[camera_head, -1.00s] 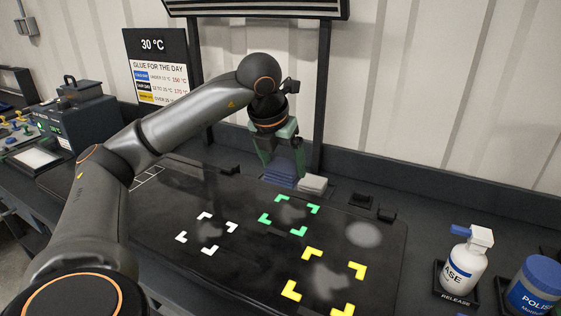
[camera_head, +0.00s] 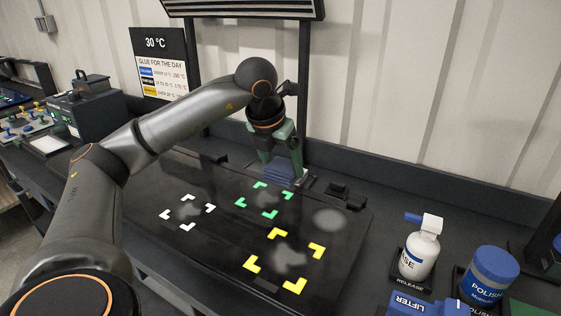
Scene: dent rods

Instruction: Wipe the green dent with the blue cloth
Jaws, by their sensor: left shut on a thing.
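My left gripper (camera_head: 281,158), with green fingers, is shut on the blue cloth (camera_head: 279,173), a folded-looking pad at the back edge of the dark panel (camera_head: 160,238). I cannot tell whether the cloth is clear of its resting place. The green dent (camera_head: 266,199) is a pale smudge framed by green corner marks, just in front of the gripper. The gripper and cloth are behind it. My right gripper is not in view.
White-marked (camera_head: 187,211) and yellow-marked (camera_head: 288,258) smudges share the panel. A white spray bottle (camera_head: 418,256), a blue-lidded polish jar (camera_head: 489,272) and a blue lifter item (camera_head: 425,305) stand at right.

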